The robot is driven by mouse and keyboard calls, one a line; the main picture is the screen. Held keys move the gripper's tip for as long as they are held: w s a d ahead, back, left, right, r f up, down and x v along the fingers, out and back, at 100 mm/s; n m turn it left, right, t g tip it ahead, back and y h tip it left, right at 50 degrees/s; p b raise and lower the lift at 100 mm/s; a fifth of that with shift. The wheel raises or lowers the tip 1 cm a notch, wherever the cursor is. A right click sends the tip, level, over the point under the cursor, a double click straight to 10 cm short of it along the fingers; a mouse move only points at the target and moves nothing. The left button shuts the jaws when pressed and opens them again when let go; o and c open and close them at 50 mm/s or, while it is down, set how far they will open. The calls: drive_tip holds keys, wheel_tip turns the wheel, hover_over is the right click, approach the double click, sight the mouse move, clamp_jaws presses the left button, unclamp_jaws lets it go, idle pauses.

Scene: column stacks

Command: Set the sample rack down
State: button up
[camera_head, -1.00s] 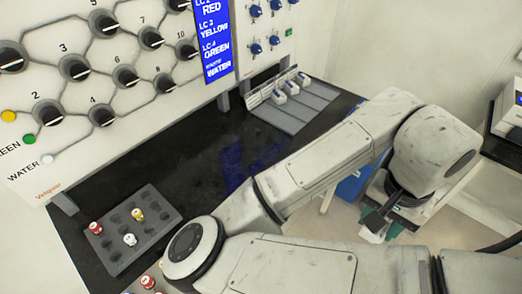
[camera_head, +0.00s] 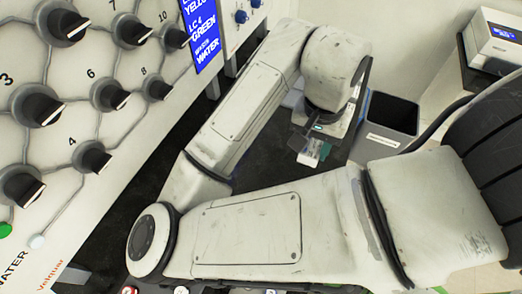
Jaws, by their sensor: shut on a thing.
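My gripper (camera_head: 308,147) is at the end of my arm, right of centre, over the dark bench top. Its jaws are shut on a small-looking pale piece with green and red bits, which I take to be part of the sample rack (camera_head: 313,157). My wrist hides most of it, so I cannot tell its full shape or whether it touches the surface below.
A valve panel (camera_head: 110,60) with black knobs stands along the left. A dark open bin (camera_head: 388,125) is right of my gripper. A device with a blue screen (camera_head: 492,42) sits at the upper right. Vial tops (camera_head: 180,290) show at the bottom edge.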

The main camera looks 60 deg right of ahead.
drive_tip(key=w+f, duration=0.3)
drive_tip(key=w, duration=0.3)
hover_over(266, 159)
drive_tip(key=f+p, duration=0.1)
drive_tip(key=f, duration=0.4)
drive_tip(key=shift+s+f, duration=0.1)
drive_tip(key=shift+s, duration=0.1)
drive_tip(key=shift+w+f, duration=0.2)
drive_tip(key=shift+f, duration=1.55)
drive_tip(key=shift+f, duration=0.2)
drive_tip(key=o, duration=1.1)
drive_tip(key=shift+r, duration=0.1)
